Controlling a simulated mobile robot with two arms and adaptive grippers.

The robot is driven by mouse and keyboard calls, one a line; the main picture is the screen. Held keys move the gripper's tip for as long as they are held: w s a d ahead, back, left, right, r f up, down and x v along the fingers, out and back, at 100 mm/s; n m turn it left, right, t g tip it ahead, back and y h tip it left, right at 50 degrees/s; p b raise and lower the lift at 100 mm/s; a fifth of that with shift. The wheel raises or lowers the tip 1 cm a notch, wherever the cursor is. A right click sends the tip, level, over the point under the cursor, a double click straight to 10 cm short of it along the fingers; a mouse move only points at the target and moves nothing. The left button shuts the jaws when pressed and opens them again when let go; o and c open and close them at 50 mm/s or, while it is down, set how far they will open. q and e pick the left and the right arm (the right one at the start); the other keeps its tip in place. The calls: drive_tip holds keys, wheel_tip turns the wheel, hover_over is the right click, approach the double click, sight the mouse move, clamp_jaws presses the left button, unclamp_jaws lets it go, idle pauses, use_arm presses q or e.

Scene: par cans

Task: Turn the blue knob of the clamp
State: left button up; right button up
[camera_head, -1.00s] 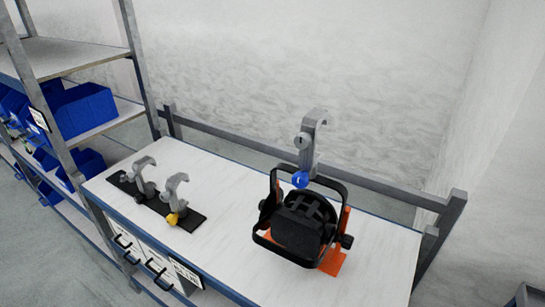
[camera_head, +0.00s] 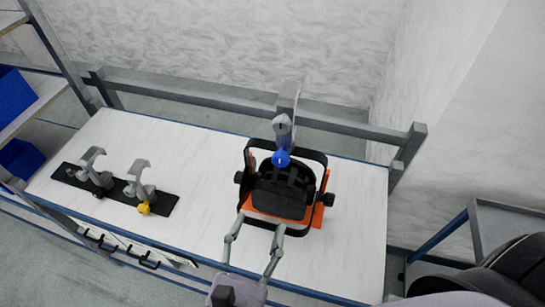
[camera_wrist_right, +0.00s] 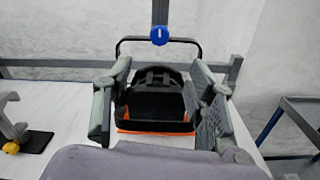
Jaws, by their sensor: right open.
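The blue knob (camera_head: 281,158) sits on the grey clamp (camera_head: 284,122) at the top of the black par can (camera_head: 280,190), which stands on an orange base (camera_head: 318,214). In the right wrist view the blue knob (camera_wrist_right: 159,35) is above the can, with a white mark on its face. My right gripper (camera_head: 257,220) is open and empty, in front of the can at the table's front. In the wrist view its fingers (camera_wrist_right: 160,95) frame the can's sides, below the knob. Whether they touch the can is unclear. My left gripper is not in view.
Two more grey clamps, one with a yellow knob (camera_head: 143,208), stand on a black strip (camera_head: 165,205) on the left of the white table (camera_head: 215,160). A rail (camera_head: 200,102) runs behind the table. The table between strip and can is clear.

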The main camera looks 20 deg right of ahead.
sight(280, 163)
drive_tip(key=b+x, duration=0.3)
drive_tip(key=x, duration=1.2)
drive_tip(key=shift+b, duration=0.35)
drive_tip(key=shift+w+d, duration=0.25)
drive_tip(key=shift+w, duration=0.25)
drive_tip(key=shift+s, duration=0.1)
drive_tip(key=shift+c, duration=0.5)
drive_tip(key=c, duration=1)
